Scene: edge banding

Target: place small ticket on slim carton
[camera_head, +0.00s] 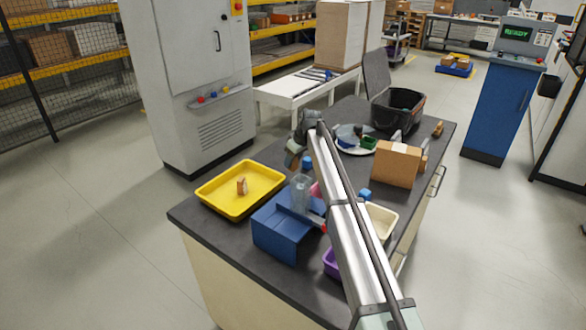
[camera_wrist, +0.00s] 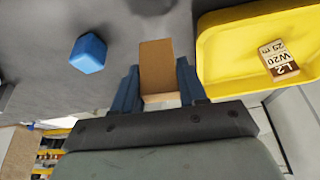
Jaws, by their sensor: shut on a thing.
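My gripper (camera_wrist: 158,88) is shut on a plain brown block-like piece (camera_wrist: 157,62), held between its two blue fingers. No print shows on its visible faces, so I cannot tell if it is the small ticket. In the head view my gripper (camera_head: 294,157) is small and partly hidden, above the bench's far left side by the yellow tray. A small brown piece printed "L2 W20" (camera_wrist: 279,60) is in that tray; it also shows in the head view (camera_head: 241,185). A brown carton (camera_head: 397,163) stands on the bench right of my arm; I cannot tell if it is the slim one.
The yellow tray (camera_head: 210,201) is beside my gripper. A blue cube (camera_wrist: 88,53) lies on the dark bench.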

